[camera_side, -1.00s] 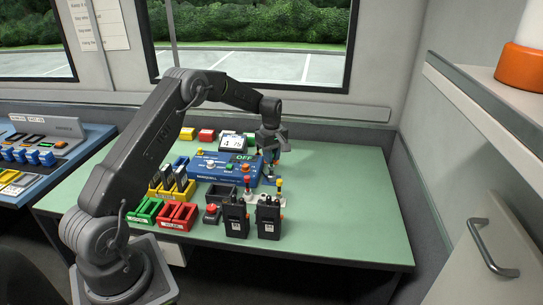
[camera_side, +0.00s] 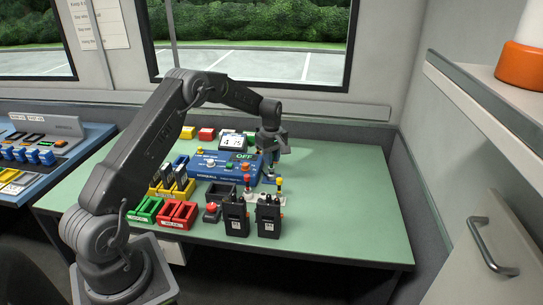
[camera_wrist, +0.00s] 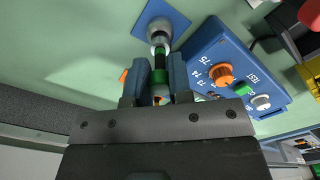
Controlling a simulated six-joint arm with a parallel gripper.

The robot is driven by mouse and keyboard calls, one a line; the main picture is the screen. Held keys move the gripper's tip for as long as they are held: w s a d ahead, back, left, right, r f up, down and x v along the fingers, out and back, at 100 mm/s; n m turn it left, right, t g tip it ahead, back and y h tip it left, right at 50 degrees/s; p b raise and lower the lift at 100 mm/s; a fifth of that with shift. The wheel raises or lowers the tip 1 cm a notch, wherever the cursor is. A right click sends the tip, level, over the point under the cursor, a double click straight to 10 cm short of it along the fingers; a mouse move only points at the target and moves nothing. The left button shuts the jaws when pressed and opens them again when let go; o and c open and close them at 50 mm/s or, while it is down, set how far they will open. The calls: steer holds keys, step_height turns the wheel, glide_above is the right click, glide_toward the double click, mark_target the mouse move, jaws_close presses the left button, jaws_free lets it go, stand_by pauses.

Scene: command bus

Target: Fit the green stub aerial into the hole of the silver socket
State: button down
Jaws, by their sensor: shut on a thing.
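My gripper (camera_wrist: 158,88) is shut on the green stub aerial (camera_wrist: 159,76), whose green band shows between the blue-grey jaws in the wrist view. A dark part of the aerial extends from the jaws to the silver socket (camera_wrist: 159,27), which stands on a blue square plate (camera_wrist: 177,17). The aerial lines up with the socket and its end looks very close to it or touching. I cannot tell whether the end is inside the hole. In the side view my gripper (camera_side: 270,145) is over the right side of the bench, beside the blue tester box; the aerial is mostly hidden there.
The blue tester box (camera_side: 212,174) with knobs and an "OFF" display stands left of my gripper. Two black radios (camera_side: 236,219) and a red button (camera_side: 211,213) stand in front. Coloured bins (camera_side: 178,217) are at the left. The green bench (camera_side: 345,205) is clear at right.

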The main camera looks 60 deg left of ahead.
steer(key=shift+f, duration=0.5)
stand_by(0.3)
steer(key=c, duration=0.6)
jaws_free()
steer(key=shift+c, duration=0.2)
steer(key=shift+r, duration=3.5)
